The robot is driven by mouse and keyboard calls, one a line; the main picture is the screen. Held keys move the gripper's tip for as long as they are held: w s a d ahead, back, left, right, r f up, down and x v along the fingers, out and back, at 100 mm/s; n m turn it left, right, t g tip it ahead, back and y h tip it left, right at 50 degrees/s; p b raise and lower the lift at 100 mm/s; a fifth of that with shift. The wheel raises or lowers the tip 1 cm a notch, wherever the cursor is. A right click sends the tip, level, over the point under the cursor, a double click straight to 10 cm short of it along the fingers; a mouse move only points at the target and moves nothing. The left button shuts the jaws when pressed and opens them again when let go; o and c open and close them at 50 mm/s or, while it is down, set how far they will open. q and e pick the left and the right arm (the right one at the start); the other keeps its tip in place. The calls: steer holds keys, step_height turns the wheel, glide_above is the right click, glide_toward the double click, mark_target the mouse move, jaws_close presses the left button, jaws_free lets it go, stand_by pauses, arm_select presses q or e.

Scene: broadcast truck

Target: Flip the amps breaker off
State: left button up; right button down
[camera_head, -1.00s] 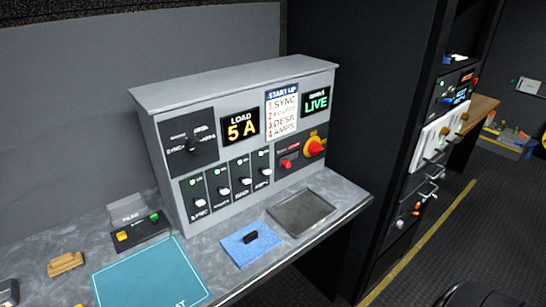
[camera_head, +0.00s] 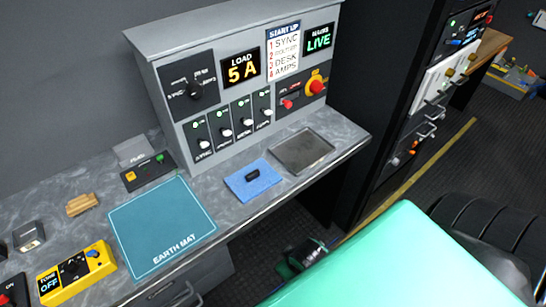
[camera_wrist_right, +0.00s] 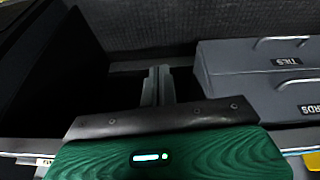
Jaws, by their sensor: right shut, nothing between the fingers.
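The grey breaker cabinet (camera_head: 240,75) stands at the back of the bench. The amps breaker (camera_head: 265,108) is the rightmost in its row of small black switches with pale levers; its green lamp is lit, and its lever position is too small to tell surely. The load display (camera_head: 241,67) reads 5 A. In the right wrist view my right gripper (camera_wrist_right: 158,75) is shut and empty, in front of a dark floor. In the head view my right arm is low at the right, below the bench front and well away from the breaker. My left gripper is out of view.
A blue cloth (camera_head: 253,187) with a black object, a dark tray (camera_head: 303,151) and a teal earth mat (camera_head: 160,225) lie before the cabinet. A yellow meter (camera_head: 75,272) is front left. Grey drawers (camera_wrist_right: 255,80) show at right in the wrist view.

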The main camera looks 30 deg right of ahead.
steer(key=w+d+r+t, duration=0.7)
steer(key=w+d+r, duration=0.2)
steer(key=w+r, duration=0.4)
steer(key=w+d+r+m+t+y+p, duration=0.1)
steer(key=w+d+r+t, duration=0.5)
steer(key=w+d+r, duration=0.4)
steer(key=w+r, duration=0.3)
steer(key=r, duration=0.2)
steer(key=shift+w+r+t, duration=0.25)
steer(key=shift+w+t, duration=0.05)
steer(key=shift+t, duration=0.1)
